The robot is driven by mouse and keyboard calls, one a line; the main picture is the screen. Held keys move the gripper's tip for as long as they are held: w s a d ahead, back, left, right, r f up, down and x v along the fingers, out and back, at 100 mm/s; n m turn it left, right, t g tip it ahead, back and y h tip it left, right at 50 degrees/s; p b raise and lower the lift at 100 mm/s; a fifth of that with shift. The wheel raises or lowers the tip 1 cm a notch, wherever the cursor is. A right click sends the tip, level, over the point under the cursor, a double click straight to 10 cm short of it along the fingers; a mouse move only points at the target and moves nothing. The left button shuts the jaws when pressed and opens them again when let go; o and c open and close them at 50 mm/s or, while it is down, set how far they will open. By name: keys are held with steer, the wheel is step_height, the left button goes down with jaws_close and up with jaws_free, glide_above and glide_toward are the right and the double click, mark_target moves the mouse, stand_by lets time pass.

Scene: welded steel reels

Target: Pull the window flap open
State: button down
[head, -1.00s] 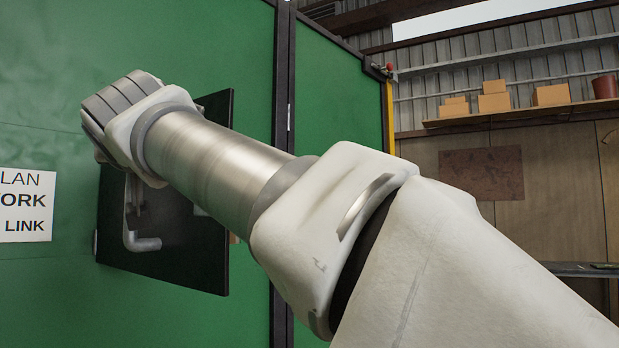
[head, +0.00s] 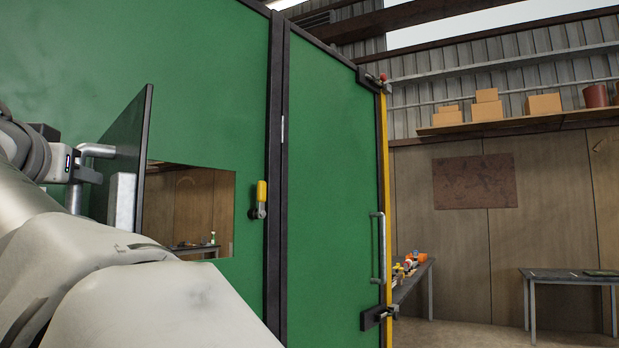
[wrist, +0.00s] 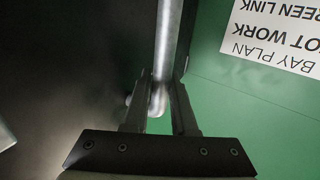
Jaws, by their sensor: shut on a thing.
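The window flap (head: 128,150) stands swung out from the green wall at the left of the head view, seen nearly edge-on. Its opening (head: 205,205) is uncovered and shows a room behind. The flap's grey bar handle (head: 98,150) is at my gripper (head: 86,170), which is partly hidden by my own arm. In the wrist view the fingers of my gripper (wrist: 160,112) sit on either side of the metal handle (wrist: 168,45), near its bent end. The flap's dark face (wrist: 70,60) fills the left of that view.
A green door (head: 335,180) with a grey pull handle (head: 378,248) stands right of the opening. A yellow-handled latch (head: 260,198) is on the frame beside it. A white sign (wrist: 275,35) is on the green wall. Tables (head: 570,275) stand farther back at right.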

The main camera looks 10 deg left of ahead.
steer(key=shift+s+a+f, duration=0.15)
steer(key=shift+s+a, duration=0.1)
steer(key=shift+s, duration=0.05)
steer(key=c, duration=0.8)
jaws_free()
steer(key=shift+s+d, duration=0.1)
steer(key=shift+s, duration=0.1)
steer(key=shift+w+r, duration=0.1)
steer(key=shift+r, duration=0.1)
steer(key=shift+d, duration=0.15)
